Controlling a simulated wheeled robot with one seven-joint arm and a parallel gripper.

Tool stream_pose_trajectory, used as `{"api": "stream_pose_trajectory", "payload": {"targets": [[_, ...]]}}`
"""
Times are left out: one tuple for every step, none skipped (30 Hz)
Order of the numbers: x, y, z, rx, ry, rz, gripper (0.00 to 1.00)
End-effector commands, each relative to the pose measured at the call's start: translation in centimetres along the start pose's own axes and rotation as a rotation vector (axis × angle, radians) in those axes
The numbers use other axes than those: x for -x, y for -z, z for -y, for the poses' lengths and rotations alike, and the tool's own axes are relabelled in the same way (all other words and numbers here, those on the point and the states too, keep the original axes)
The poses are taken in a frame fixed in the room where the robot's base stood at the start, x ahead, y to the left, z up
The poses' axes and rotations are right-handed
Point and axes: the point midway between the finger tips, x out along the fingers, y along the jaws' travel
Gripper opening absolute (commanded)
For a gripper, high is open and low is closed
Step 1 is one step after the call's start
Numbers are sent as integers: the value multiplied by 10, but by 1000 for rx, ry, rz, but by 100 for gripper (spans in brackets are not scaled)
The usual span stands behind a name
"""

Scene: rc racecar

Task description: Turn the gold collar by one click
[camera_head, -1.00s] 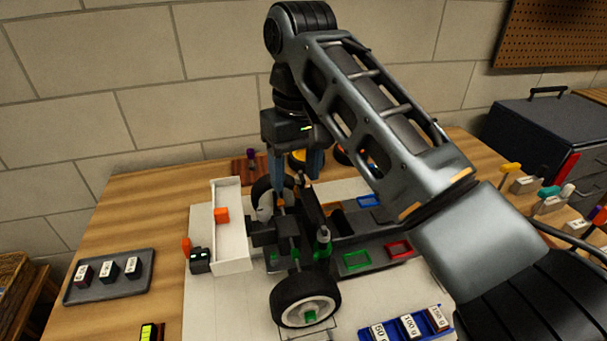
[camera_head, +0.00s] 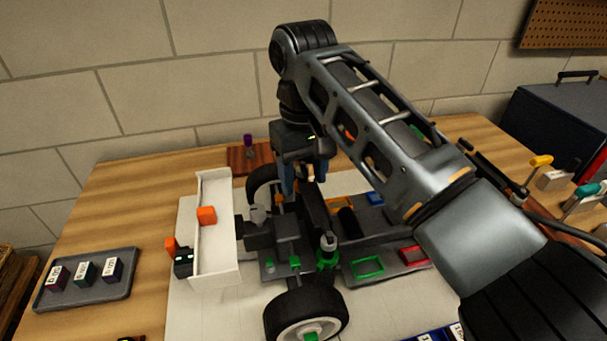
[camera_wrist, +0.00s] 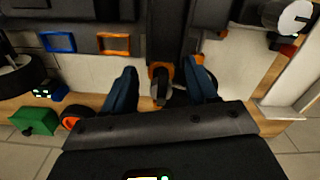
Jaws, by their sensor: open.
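The race car (camera_head: 287,228) stands on a pale mat with its white wing (camera_head: 212,240) at the left. My gripper (camera_head: 303,190) hangs over the car's far side, its blue fingers apart and partly hidden behind car parts. In the wrist view, my open gripper (camera_wrist: 163,72) has a dark rounded part (camera_wrist: 160,92) between its fingers, with an orange-gold ring (camera_wrist: 153,71) at its base. This ring may be the gold collar; I cannot tell for sure. No finger clearly touches it. A green collar (camera_head: 327,256) surrounds a grey post on the near side.
A black tray (camera_head: 88,286) with several labelled blocks lies at the left. Green (camera_head: 368,267) and red (camera_head: 413,255) frames sit on the car's floor. Clamps (camera_head: 541,162) stand at the right. A dark toolbox (camera_head: 550,125) is behind them.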

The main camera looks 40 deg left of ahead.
Motion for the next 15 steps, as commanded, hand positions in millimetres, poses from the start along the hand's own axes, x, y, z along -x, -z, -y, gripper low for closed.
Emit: {"api": "stream_pose_trajectory", "payload": {"targets": [[-3, 0, 0, 0, 0, 1, 57], [-4, 0, 0, 0, 0, 1, 57], [-4, 0, 0, 0, 0, 1, 57], [-5, 0, 0, 0, 0, 1, 57], [-5, 0, 0, 0, 0, 1, 57], [-5, 0, 0, 0, 0, 1, 57], [-5, 0, 0, 0, 0, 1, 57], [-4, 0, 0, 0, 0, 1, 57], [-4, 0, 0, 1, 0, 0, 57], [-4, 0, 0, 1, 0, 0, 56], [-4, 0, 0, 1, 0, 0, 54], [-4, 0, 0, 1, 0, 0, 50], [-4, 0, 0, 1, 0, 0, 47], [-4, 0, 0, 1, 0, 0, 44], [-4, 0, 0, 1, 0, 0, 40]]}}
